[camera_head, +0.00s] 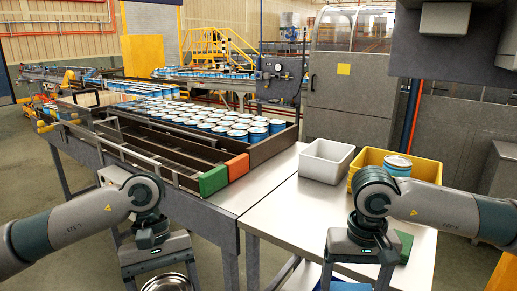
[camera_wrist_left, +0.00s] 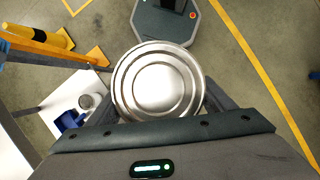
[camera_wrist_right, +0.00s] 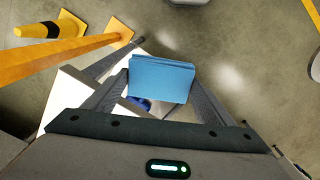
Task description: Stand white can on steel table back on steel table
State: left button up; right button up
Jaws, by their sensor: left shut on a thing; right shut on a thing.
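My left gripper (camera_head: 160,268) is shut on a round can with a silver lid (camera_wrist_left: 160,84). It holds the can over the floor, left of the steel table (camera_head: 285,205). The lid faces the left wrist camera, so the can's side and colour are hidden; the lid's edge also shows at the bottom of the head view (camera_head: 170,284). My right gripper (camera_head: 358,262) is shut on a flat blue block or cloth (camera_wrist_right: 160,79), in front of the table's front edge.
A white bin (camera_head: 326,161) and a yellow bin (camera_head: 427,168) holding a blue can (camera_head: 397,164) stand on the table's back part. A green block (camera_head: 404,247) lies near my right gripper. Roller lanes with many blue cans (camera_head: 215,125) run behind on the left, ending at green and orange blocks (camera_head: 213,180).

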pick_arm(q)
jog(key=a+f+m, duration=0.1)
jog(key=f, duration=0.1)
jog(key=s+a+f+m+y, duration=0.1)
jog(key=f+m, duration=0.1)
jog(key=a+f+m+y, duration=0.1)
jog(key=f+m, duration=0.1)
jog(key=f, duration=0.1)
jog(key=shift+s+a+g+b, duration=0.15)
jog(key=shift+s+g+b, duration=0.15)
jog(key=shift+s, duration=0.05)
pick_arm(e)
jog(key=shift+s+d+f+n, duration=0.5)
jog(key=shift+d+f+n, duration=0.1)
jog(key=shift+f, duration=0.15)
pick_arm(q)
jog(key=shift+a, duration=0.1)
pick_arm(e)
jog(key=shift+a, duration=0.15)
